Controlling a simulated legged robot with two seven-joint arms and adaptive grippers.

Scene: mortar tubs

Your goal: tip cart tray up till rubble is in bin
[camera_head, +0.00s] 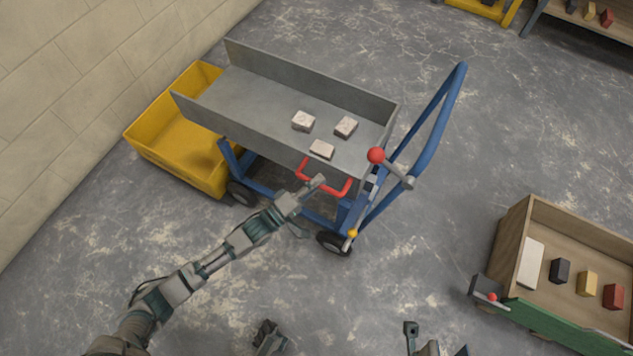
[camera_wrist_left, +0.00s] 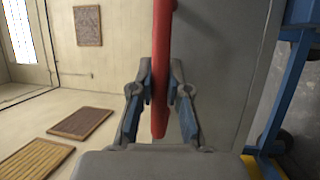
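The grey cart tray (camera_head: 240,105) sits on a blue wheeled frame and looks about level. Three pale rubble blocks, one on the left (camera_head: 303,121), one on the right (camera_head: 346,127) and one nearest (camera_head: 322,149), lie in its right half. Its left end reaches over the yellow bin (camera_head: 165,160). A red handle (camera_head: 340,190) hangs from the tray's near side. My left gripper (camera_head: 319,182) is at this handle; in the left wrist view its fingers (camera_wrist_left: 161,85) press both sides of the red bar (camera_wrist_left: 162,50). Parts that may be my right gripper show at the bottom edge, cut off.
A blue push handle (camera_head: 440,115) and a lever with a red knob (camera_head: 376,155) stand at the cart's right end. A wooden crate (camera_head: 510,240) with coloured blocks is at the right. A wall bounds the left. Floor between cart and crate is clear.

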